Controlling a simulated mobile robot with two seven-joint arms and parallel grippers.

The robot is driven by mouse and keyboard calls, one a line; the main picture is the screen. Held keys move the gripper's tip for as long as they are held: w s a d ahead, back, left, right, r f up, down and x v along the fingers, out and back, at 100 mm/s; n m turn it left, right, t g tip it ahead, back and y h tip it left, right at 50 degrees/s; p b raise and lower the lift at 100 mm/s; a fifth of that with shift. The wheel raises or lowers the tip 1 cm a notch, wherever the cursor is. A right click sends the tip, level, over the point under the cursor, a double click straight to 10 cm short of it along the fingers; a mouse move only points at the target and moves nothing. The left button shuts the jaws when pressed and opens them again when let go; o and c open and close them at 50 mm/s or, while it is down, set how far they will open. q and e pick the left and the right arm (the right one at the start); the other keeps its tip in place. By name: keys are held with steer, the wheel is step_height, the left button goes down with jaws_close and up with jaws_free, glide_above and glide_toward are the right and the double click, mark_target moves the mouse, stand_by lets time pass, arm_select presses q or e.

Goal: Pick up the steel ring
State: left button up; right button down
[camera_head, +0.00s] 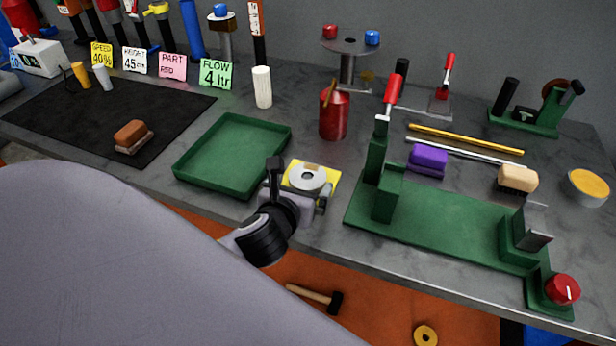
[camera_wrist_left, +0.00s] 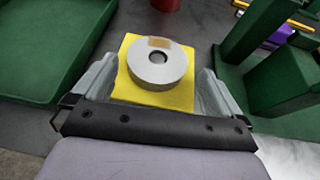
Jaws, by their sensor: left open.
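The steel ring (camera_head: 307,177) is a thick grey disc with a dark centre hole. It lies flat on a yellow square pad (camera_head: 329,184) on the bench. In the left wrist view the ring (camera_wrist_left: 144,66) has a tan patch on its top, and the yellow pad (camera_wrist_left: 155,97) shows around it. My left gripper (camera_head: 298,183) is at the pad. In the left wrist view its open fingers (camera_wrist_left: 156,88) stand on either side of the pad and ring, with gaps to the ring. Whether the fingers touch the pad is unclear. My right gripper is not in view.
An empty green tray (camera_head: 185,165) stands just left of the pad. The green positioner base (camera_head: 440,222) with upright posts is close on the right. A red canister (camera_head: 334,115) stands behind. The bench's front edge is near my gripper.

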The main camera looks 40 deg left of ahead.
mark_target(308, 176)
arm_select(q)
steer(key=shift+x, duration=2.15)
steer(key=shift+s+a, duration=0.1)
steer(key=c, duration=1.4)
steer(key=shift+r, duration=0.1)
steer(key=shift+c, duration=0.3)
steer(key=shift+r, duration=0.1)
